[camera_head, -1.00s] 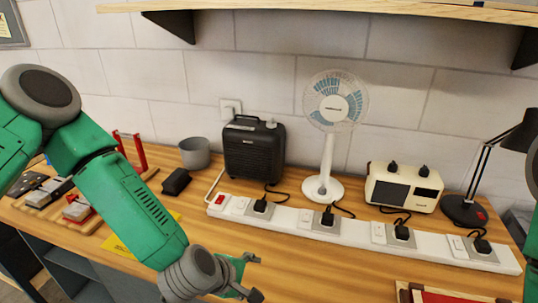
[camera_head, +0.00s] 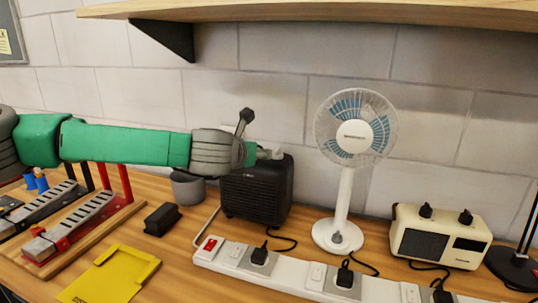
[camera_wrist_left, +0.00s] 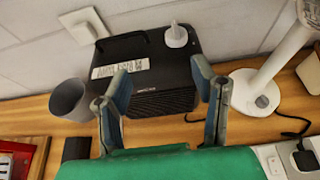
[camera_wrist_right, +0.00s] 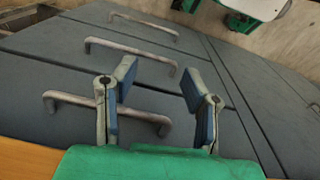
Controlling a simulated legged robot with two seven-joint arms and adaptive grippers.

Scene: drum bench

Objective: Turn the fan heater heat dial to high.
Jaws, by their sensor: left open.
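The fan heater (camera_head: 256,192) is a black box with a ribbed front, standing against the wall. It also shows in the left wrist view (camera_wrist_left: 155,72), with a pale label and a white dial (camera_wrist_left: 176,37) on its top. My left gripper (camera_head: 247,138) is at the heater's top left in the head view. In the left wrist view its open fingers (camera_wrist_left: 161,85) are apart with the heater between them in the picture, and nothing is held. The dial's setting is too small to read. My right gripper (camera_wrist_right: 158,82) is open and empty, facing grey cabinet fronts.
A grey cup (camera_head: 188,188) stands left of the heater, and a white fan (camera_head: 346,190) to its right. A power strip (camera_head: 285,272) with plugs runs in front. A cream radio-like box (camera_head: 440,237) is farther right. A wooden shelf (camera_head: 330,14) hangs above.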

